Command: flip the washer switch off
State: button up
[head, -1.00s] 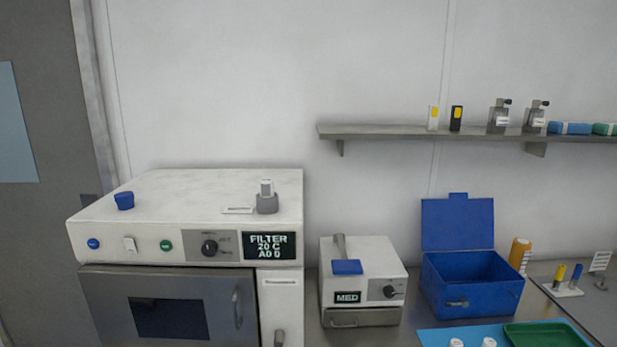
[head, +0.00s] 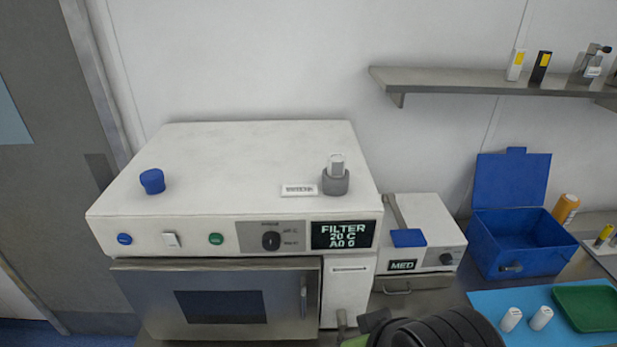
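The washer (head: 230,165) is the large white machine at left, with a steel door (head: 150,302) and a display reading FILTER 20 C A0 0 (head: 343,235). On its front panel a white rocker switch (head: 171,241) sits between a blue button (head: 124,239) and a green button (head: 216,239). Which way the switch is tipped is too small to tell. A dark selector knob (head: 270,241) is right of the buttons. Part of my arm shows at the bottom, right of centre, below and right of the washer panel. My gripper's fingers cannot be made out there.
A blue cap (head: 152,181) and a grey holder (head: 335,182) stand on the washer top. A smaller MED machine (head: 425,225), an open blue box (head: 515,240) and a green tray (head: 590,308) are to the right. A shelf (head: 440,80) hangs above.

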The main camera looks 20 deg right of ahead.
aim_at(171, 240)
jog(key=l+z, duration=0.5)
jog(key=i+l+z, duration=0.1)
jog(key=l+z, duration=0.4)
jog(key=i+l+z, duration=0.2)
jog(key=l+z, duration=0.3)
jog(key=u, duration=2.95)
